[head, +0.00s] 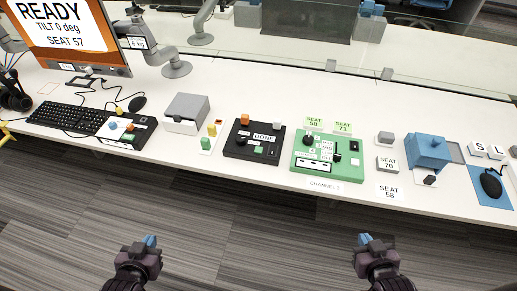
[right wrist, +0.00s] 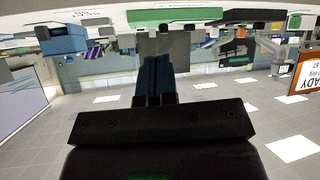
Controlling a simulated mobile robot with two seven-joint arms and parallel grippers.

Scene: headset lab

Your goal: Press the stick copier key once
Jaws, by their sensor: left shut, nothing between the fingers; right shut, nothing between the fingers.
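A black box with a small screen reading DONE (head: 240,152) lies on the white desk in the head view; it looks like the stick copier. It carries an orange block, a white block and a small green key-like patch (head: 258,149), too small to make out clearly. My left gripper (head: 150,241) is shut and empty, in front of the desk's front edge and below it in the picture. My right gripper (head: 364,239) is also shut and empty, in front of the desk to the right. Its closed blue fingers show in the right wrist view (right wrist: 154,80). Neither gripper touches the box.
A green panel (head: 299,173) stands right of the black box, and a white strip with coloured sticks (head: 206,146) left of it. A grey box (head: 186,107), keyboard (head: 70,117), monitor (head: 70,35) and blue device (head: 428,147) also stand on the desk (head: 240,80). Floor in front is clear.

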